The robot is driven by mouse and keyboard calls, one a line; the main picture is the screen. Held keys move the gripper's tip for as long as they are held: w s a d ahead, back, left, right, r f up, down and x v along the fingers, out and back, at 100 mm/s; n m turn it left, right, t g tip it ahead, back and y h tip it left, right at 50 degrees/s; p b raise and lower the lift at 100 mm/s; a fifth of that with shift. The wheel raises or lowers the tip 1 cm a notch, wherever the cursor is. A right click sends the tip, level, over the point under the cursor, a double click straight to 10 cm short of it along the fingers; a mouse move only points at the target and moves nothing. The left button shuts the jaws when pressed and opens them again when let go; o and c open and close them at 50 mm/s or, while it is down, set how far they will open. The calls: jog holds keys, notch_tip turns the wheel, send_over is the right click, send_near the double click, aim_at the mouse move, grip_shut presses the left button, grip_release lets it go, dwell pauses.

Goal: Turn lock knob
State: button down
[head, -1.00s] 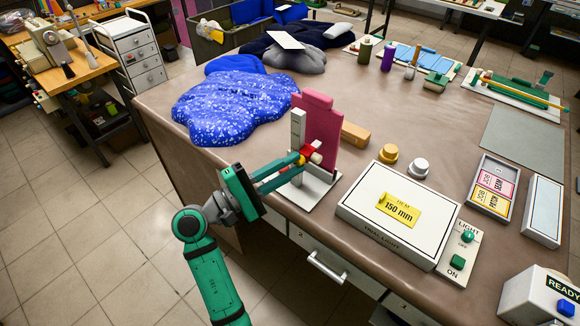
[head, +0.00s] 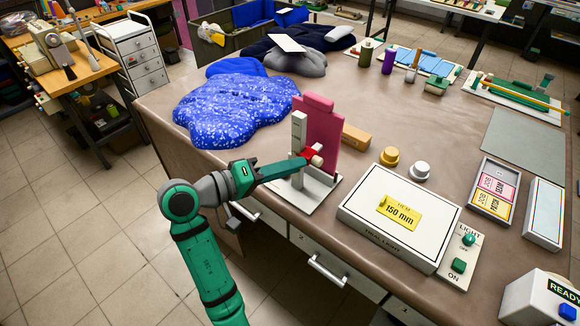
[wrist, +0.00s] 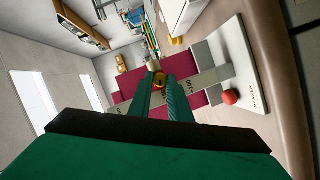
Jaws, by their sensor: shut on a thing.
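The hem gauge stands on a white base plate (head: 322,193), with a pale upright post (head: 299,132) and a pink panel (head: 322,122) behind it. My gripper (head: 302,163) reaches it from the left, at the post's mid-height. A red part (head: 312,154) and a cream round end (head: 317,162) show just past the fingertips. A red ball (wrist: 230,97) shows near the base in the wrist view.
A white box with a yellow 150 mm label (head: 400,211) lies right of the gauge. A tan block (head: 356,138) is behind it. A yellow knob-like piece (head: 390,157) and a white one (head: 420,170) stand nearby.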

jog(key=m+y, duration=0.2)
jog(key=m, duration=0.1)
jog(key=shift+s+d+r, duration=0.1)
jog(key=shift+r, duration=0.1)
jog(key=shift+m, duration=0.3)
dwell(0.4)
jog(key=c, duration=1.6)
grip_release()
jog(key=shift+c, duration=0.2)
jog(key=v, duration=1)
jog(key=shift+s+a, duration=0.25)
jog(key=shift+s, duration=0.05)
